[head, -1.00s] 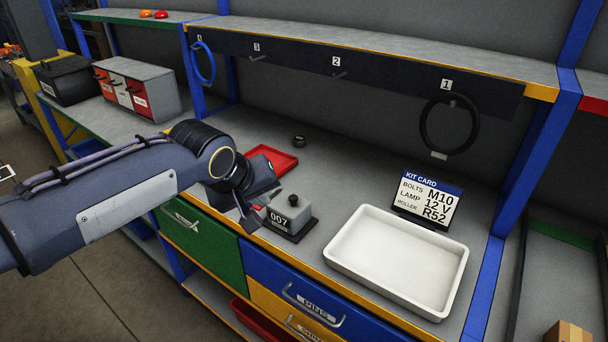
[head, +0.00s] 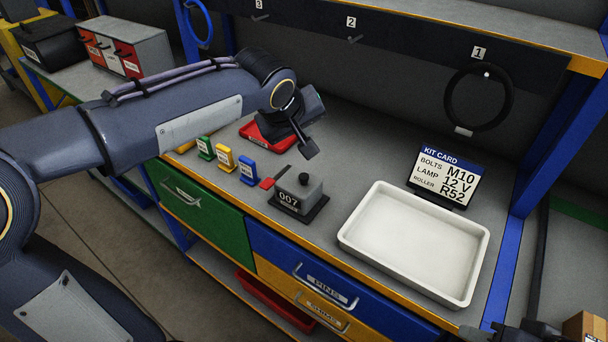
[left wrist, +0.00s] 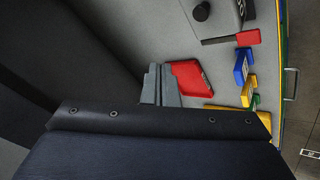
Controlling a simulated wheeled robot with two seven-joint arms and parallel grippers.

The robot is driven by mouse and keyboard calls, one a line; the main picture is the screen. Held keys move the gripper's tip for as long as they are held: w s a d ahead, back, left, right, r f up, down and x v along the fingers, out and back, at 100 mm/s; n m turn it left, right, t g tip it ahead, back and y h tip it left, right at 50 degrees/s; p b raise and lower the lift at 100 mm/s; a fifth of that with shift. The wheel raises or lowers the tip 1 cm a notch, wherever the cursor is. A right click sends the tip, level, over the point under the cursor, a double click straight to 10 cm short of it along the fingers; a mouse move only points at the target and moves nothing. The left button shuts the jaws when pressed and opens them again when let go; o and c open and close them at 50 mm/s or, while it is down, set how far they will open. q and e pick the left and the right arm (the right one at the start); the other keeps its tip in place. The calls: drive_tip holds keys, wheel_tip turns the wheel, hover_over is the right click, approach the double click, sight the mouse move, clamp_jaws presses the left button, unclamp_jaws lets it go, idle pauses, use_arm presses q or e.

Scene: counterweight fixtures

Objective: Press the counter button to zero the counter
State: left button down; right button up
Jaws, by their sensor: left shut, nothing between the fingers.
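The counter (head: 298,196) is a small grey box on a dark base, near the front edge of the bench. Its display reads 007, and a round black button (head: 304,178) stands on top. My left gripper (head: 309,151) is shut and empty, behind and above the counter, apart from the button. In the left wrist view the shut fingers (left wrist: 160,84) point at the bench beside a red tray (left wrist: 191,77). The counter (left wrist: 226,10) and its button (left wrist: 201,11) show at the top edge there.
A white tray (head: 350,238) and a kit card (head: 446,178) stand right of the counter. A red-handled tool (head: 268,183) and blue, yellow and green labelled blocks (head: 247,170) are to its left. A black ring (head: 451,105) hangs at hook 1.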

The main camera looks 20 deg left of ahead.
use_arm(q)
drive_tip(key=b, duration=0.6)
hover_over(305, 174)
drive_tip(key=s, duration=0.1)
wheel_tip(305, 174, down, 8)
drive_tip(key=shift+s+r, duration=0.15)
drive_tip(key=shift+f, duration=0.4)
drive_tip(key=shift+b, duration=0.3)
idle(0.7)
drive_tip(key=shift+f+b, duration=0.4)
drive_tip(key=shift+b, duration=0.05)
drive_tip(key=shift+f+b, duration=0.85)
drive_tip(key=shift+f, duration=0.05)
idle(0.8)
drive_tip(key=shift+r+p, duration=0.9)
drive_tip(key=shift+r, duration=0.4)
